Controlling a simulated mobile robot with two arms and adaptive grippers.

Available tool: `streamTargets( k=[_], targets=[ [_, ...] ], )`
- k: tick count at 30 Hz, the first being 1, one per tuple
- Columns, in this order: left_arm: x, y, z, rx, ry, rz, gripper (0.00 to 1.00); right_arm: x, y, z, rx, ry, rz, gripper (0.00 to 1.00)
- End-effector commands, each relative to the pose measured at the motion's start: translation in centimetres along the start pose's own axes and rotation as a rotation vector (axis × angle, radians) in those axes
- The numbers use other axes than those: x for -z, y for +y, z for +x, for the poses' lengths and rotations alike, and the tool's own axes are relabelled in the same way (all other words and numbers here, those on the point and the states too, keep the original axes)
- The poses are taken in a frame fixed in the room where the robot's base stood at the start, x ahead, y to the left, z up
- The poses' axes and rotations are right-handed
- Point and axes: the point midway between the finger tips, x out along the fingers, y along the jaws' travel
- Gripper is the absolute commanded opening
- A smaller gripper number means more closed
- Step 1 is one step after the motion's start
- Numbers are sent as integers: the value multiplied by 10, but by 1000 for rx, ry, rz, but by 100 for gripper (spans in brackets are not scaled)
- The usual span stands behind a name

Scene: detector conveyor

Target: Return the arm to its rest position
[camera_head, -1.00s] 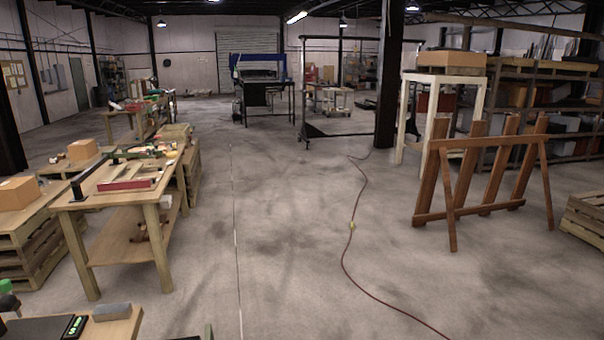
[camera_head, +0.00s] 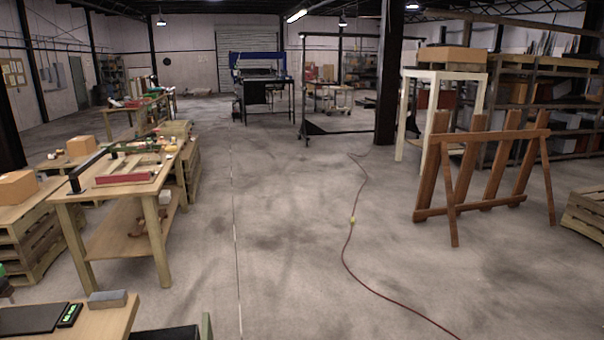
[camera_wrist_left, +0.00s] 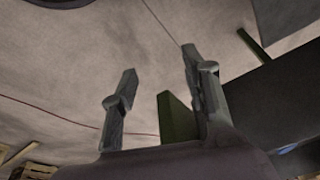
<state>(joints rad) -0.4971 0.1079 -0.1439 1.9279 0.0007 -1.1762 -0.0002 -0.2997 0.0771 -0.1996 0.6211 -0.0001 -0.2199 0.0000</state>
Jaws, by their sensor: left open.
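My left gripper (camera_wrist_left: 158,60) shows in the left wrist view with its two grey fingers apart and nothing between them. The floor lies behind the fingers. A green upright piece (camera_wrist_left: 177,118) shows behind and between the fingers, and a dark panel (camera_wrist_left: 275,100) is to their right. In the head view neither gripper can be made out. No object is held in the left gripper.
A near table (camera_head: 115,320) at the lower left bears a black pad with a green display (camera_head: 70,315) and a grey block (camera_head: 107,299). A wooden workbench (camera_head: 120,185) stands beyond. A red hose (camera_head: 348,250) crosses the open floor. A wooden rack (camera_head: 480,175) stands right.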

Motion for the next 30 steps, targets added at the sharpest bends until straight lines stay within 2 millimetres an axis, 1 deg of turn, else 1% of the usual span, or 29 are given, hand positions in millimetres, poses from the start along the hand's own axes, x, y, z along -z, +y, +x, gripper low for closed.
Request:
streamTargets(
  k=[1, 2, 3, 5, 6, 8, 9, 11, 12, 14, 15, 18, 21, 22, 24, 26, 30],
  targets=[
    [-16, 2, 42, -1, -18, 2, 43, -2, 0, 18, 0, -1, 0, 38],
    [-24, 2, 61, -2, -26, 3, 43, -2, 0, 24, 0, -1, 0, 38],
    [-36, 3, 85, -3, -32, 4, 43, -3, 0, 31, 0, -1, 0, 38],
    [-55, 5, 120, -4, -45, 7, 43, -4, 0, 41, 0, -1, 0, 38],
    [-68, 6, 143, -5, -54, 8, 43, -5, 0, 48, 0, -1, 0, 38],
    [-90, 7, 174, -7, -65, 11, 43, -6, 0, 58, 0, -2, 0, 38],
    [-106, 8, 195, -8, -75, 13, 43, -7, 0, 65, 0, -2, 0, 38],
    [-130, 9, 223, -10, -86, 16, 43, -8, 0, 75, -1, -2, 0, 38],
    [-147, 10, 240, -10, -95, 18, 43, -8, 0, 82, -1, -2, -1, 38],
    [-173, 11, 264, -12, -107, 21, 43, -10, 0, 92, -1, -2, -1, 38],
    [-190, 11, 278, -12, -115, 23, 43, -10, 0, 98, -2, -2, -1, 38],
    [-229, 12, 305, -13, -131, 27, 43, -12, 1, 112, -3, -3, -2, 38],
    [-259, 12, 321, -14, -144, 31, 43, -13, 1, 121, -4, -3, -2, 38],
    [-266, 12, 324, -14, -145, 32, 43, -13, 2, 122, -4, -3, -2, 38],
    [-278, 12, 328, -15, -150, 34, 43, -13, 2, 125, -4, -3, -2, 38],
    [-284, 12, 330, -15, -151, 35, 43, -14, 2, 126, -4, -3, -2, 38],
    [-288, 11, 330, -15, -152, 35, 43, -13, 2, 126, -4, -3, -2, 38]
  ],
)
